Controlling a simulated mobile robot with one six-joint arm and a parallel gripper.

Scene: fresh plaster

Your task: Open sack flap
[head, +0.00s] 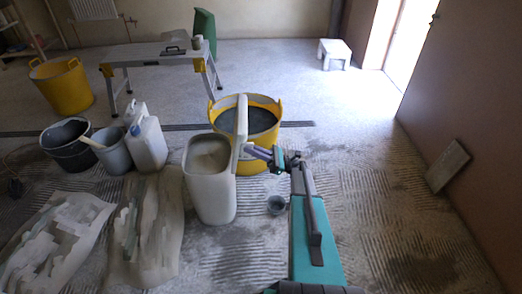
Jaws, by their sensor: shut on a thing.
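The sack (210,195) is a tall, pale, box-like container standing on the floor near the middle of the head view. Its top is open and greyish-beige contents (206,158) show inside. The sack flap (241,122) is a pale, thin panel standing nearly upright along the sack's right side. My gripper (249,150) reaches in from the right and is shut on the flap, at its lower right part. The fingertips are small here and the exact contact is partly hidden.
A yellow tub (262,118) with dark contents stands right behind the flap. A small grey cup (276,204) is on the floor below my arm. Buckets (66,152) (112,160) and a white canister (150,150) stand left. The floor to the right is mostly clear.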

